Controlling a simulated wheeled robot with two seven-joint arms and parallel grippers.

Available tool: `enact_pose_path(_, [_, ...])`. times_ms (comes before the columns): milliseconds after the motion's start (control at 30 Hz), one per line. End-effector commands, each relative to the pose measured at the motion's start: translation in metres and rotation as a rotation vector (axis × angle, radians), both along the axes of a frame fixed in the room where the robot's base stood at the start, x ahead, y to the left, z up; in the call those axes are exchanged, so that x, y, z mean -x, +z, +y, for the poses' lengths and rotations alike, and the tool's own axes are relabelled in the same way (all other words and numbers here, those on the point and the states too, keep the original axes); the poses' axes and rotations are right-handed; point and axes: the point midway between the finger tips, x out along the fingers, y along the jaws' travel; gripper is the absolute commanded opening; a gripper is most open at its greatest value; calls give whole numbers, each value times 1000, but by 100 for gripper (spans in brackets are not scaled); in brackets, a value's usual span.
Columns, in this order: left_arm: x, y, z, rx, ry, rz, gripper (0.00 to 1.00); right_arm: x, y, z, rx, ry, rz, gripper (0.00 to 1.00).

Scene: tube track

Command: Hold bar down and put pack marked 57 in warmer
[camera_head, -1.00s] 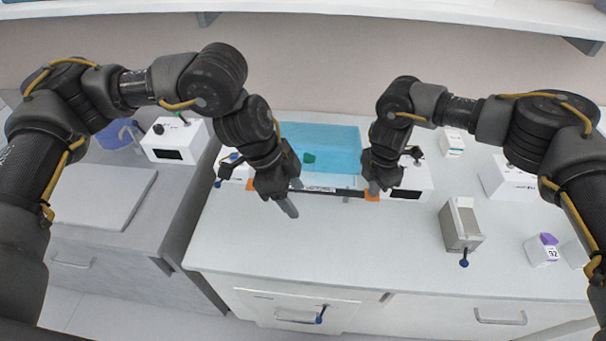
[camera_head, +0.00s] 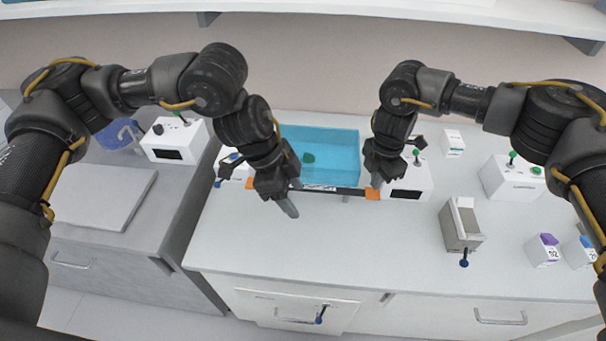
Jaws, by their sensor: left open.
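A dark bar (camera_head: 335,189) with orange ends runs along the front of a blue open basin (camera_head: 345,150). My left gripper (camera_head: 287,206) is open at the bar's left part, its fingers angled down in front of the basin; I cannot tell if it touches the bar. My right gripper (camera_head: 376,182) is at the bar's right orange end (camera_head: 372,194); its jaws are too small to judge. At the right stand a purple-capped pack (camera_head: 543,251), its number looking like 92 or 52, and a blue-capped pack (camera_head: 579,254), partly hidden by my arm. I see no readable 57. Which device is the warmer is unclear.
A grey box (camera_head: 460,228) with a blue-knobbed lever stands right of centre. White devices stand at the left (camera_head: 174,141) and right (camera_head: 510,178). A small green object (camera_head: 308,158) is in the basin. The counter's front middle is clear. A shelf (camera_head: 400,12) runs along the top.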

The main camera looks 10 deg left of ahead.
Motion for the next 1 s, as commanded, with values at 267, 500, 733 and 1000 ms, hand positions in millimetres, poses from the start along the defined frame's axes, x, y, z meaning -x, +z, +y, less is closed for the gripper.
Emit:
enact_pose_path(267, [0,0,0,0,0,0,56,0,9,0,-1,0,-1,0])
enact_pose_path(500, [0,0,0,0,0,0,56,0,17,0,0,-1,0,0])
enact_pose_path(733, [0,0,0,0,0,0,56,0,24,0,-1,-1,0,0])
enact_pose_path(1000, [0,0,0,0,0,0,56,0,26,0,-1,-1,1,0])
